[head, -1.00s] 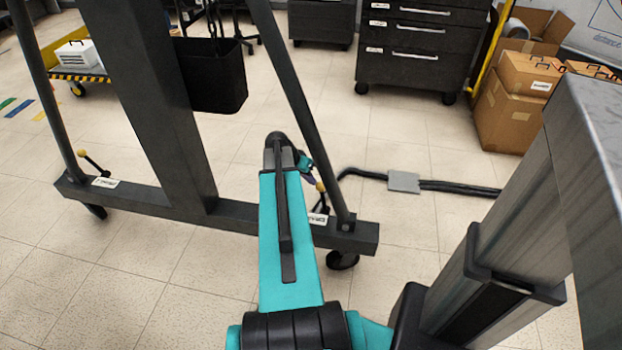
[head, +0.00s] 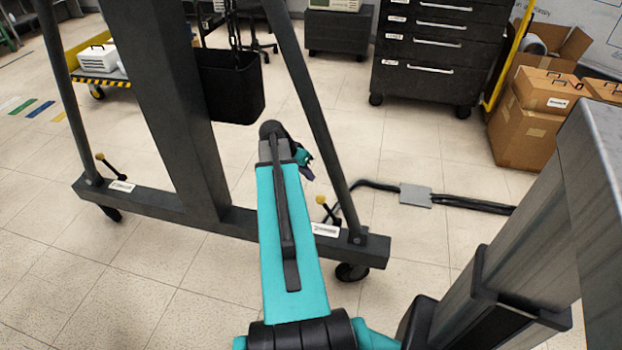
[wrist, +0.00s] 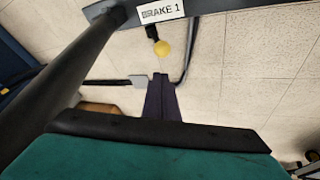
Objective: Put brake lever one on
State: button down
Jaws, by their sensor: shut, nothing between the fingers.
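Brake lever one is a short dark lever with a yellow knob (wrist: 163,47), beside the white "BRAKE 1" label (wrist: 161,12) in the wrist view. In the head view, a yellow-knobbed lever (head: 323,202) stands at the right end of the gantry's base beam, by a white label (head: 325,230) too small to read there. It leans up and left. My gripper (wrist: 160,77) is shut and empty, its dark fingertips just below the knob in the wrist picture with a small gap. In the head view my gripper (head: 306,172) is partly hidden behind my arm, above-left of the knob.
A second yellow-knobbed lever (head: 112,167) stands at the beam's left end. The gantry's slanted strut (head: 312,115) rises close to my gripper. A black cable with a grey plate (head: 416,195) lies on the floor to the right. Cardboard boxes (head: 527,130) stand farther right.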

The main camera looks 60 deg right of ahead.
jog(key=shift+a+r, duration=0.15)
jog(key=shift+r, duration=0.3)
jog(key=w+a+f+n+p, duration=0.3)
jog(key=w+a+f+p, duration=0.1)
jog(key=w+a, duration=0.8)
jog(key=w+a+f+n+y+p, duration=0.1)
jog(key=a+f+n+p, duration=0.15)
jog(key=a, duration=0.65)
jog(key=a+f+n+p, duration=0.2)
jog(key=a+f, duration=0.2)
jog(key=a, duration=0.4)
jog(key=s+a+f+n+y+p, duration=0.1)
jog(key=s+a+n, duration=0.3)
jog(key=a, duration=0.5)
jog(key=s+a+f+n+g+y+p, duration=0.1)
jog(key=s+a+f+n+p, duration=0.1)
jog(key=s+a+f+n, duration=0.2)
jog(key=s+a+f+n+g+y+p, duration=0.1)
jog(key=s+a+n, duration=0.3)
jog(key=a, duration=1.2)
jog(key=s+f+p, duration=0.1)
jog(key=s, duration=0.3)
jog(key=shift+s+f, duration=0.15)
jog(key=shift+f, duration=0.05)
